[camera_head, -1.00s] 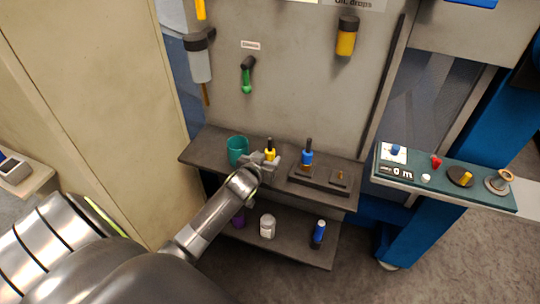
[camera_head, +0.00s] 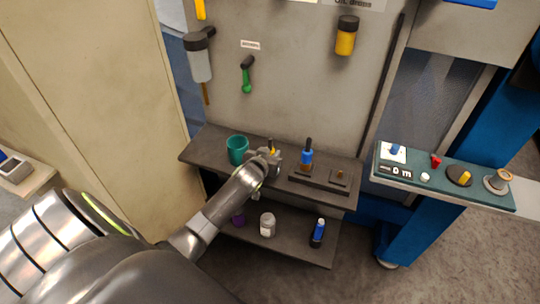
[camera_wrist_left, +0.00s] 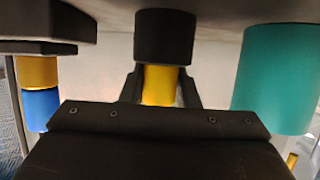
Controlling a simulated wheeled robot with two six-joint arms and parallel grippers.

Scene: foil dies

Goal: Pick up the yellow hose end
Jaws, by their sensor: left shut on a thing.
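The yellow hose end (camera_head: 271,150) has a dark tip and stands at the middle of the upper shelf. Most of it is hidden by my left gripper (camera_head: 268,158) in the head view. In the left wrist view, the yellow hose end (camera_wrist_left: 160,90) is between the two dark fingers of my left gripper (camera_wrist_left: 160,88), which is shut on it. A wide black part of the hose end shows above the yellow band there. I cannot tell whether it touches the shelf. My right gripper is not in view.
A teal cup (camera_head: 237,150) stands close left of the gripper. A blue hose end (camera_head: 306,157) stands in a dark fixture (camera_head: 325,183) to the right. The shelf below holds a white jar (camera_head: 267,225) and a blue bottle (camera_head: 318,232).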

